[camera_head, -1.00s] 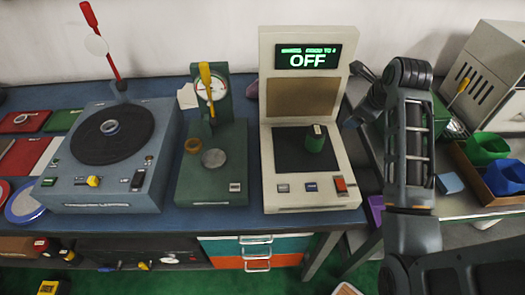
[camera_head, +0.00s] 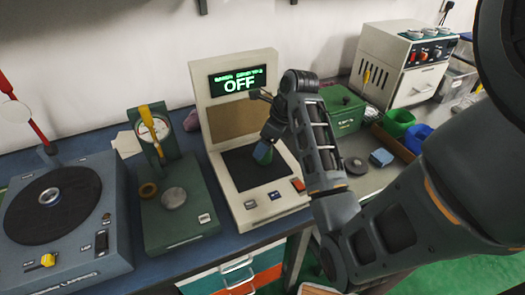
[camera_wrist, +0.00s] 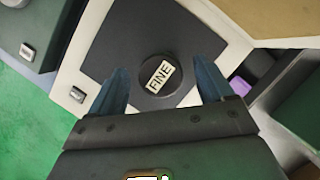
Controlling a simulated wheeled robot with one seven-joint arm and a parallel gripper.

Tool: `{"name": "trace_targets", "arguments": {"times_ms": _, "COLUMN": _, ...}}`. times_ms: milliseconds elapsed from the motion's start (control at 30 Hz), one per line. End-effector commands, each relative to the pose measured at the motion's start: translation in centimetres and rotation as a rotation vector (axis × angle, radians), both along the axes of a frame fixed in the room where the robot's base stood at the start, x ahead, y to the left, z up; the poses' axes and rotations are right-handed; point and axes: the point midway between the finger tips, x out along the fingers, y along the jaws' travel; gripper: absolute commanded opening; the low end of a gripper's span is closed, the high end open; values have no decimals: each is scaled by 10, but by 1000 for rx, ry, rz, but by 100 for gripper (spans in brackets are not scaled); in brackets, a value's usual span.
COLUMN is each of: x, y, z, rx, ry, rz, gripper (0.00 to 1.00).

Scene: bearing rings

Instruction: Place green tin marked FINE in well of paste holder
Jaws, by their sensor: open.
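The green tin (camera_head: 262,155) stands on the dark pad of the cream machine whose display reads OFF. In the wrist view the dark round top of the tin (camera_wrist: 158,88) carries a white label reading FINE. My gripper (camera_wrist: 161,72) is open, with one blue-grey finger on each side of the tin and visible gaps between. In the head view my gripper (camera_head: 268,141) comes down over the tin and partly hides it. I cannot make out the paste holder or its well for sure in either view.
The cream machine (camera_head: 235,190) has a tall back panel behind the tin. A green gauge stand (camera_head: 180,225) and a grey turntable unit (camera_head: 95,260) stand to its left.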

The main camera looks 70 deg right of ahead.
Motion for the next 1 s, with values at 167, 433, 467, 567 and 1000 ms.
{"name": "trace_targets", "arguments": {"times_ms": 167, "x": 9, "y": 0, "z": -22, "rx": 1, "ry": 1, "rz": -1, "gripper": 81}}
{"name": "trace_targets", "arguments": {"times_ms": 433, "x": 12, "y": -1, "z": -28, "rx": -1, "ry": 0, "rz": 0, "gripper": 81}}
{"name": "trace_targets", "arguments": {"times_ms": 467, "x": 12, "y": -1, "z": -28, "rx": -1, "ry": 0, "rz": 0, "gripper": 81}}
{"name": "trace_targets", "arguments": {"times_ms": 567, "x": 12, "y": -1, "z": -28, "rx": -1, "ry": 0, "rz": 0, "gripper": 74}}
{"name": "trace_targets", "arguments": {"times_ms": 1000, "x": 12, "y": 0, "z": -28, "rx": -1, "ry": 0, "rz": 0, "gripper": 32}}
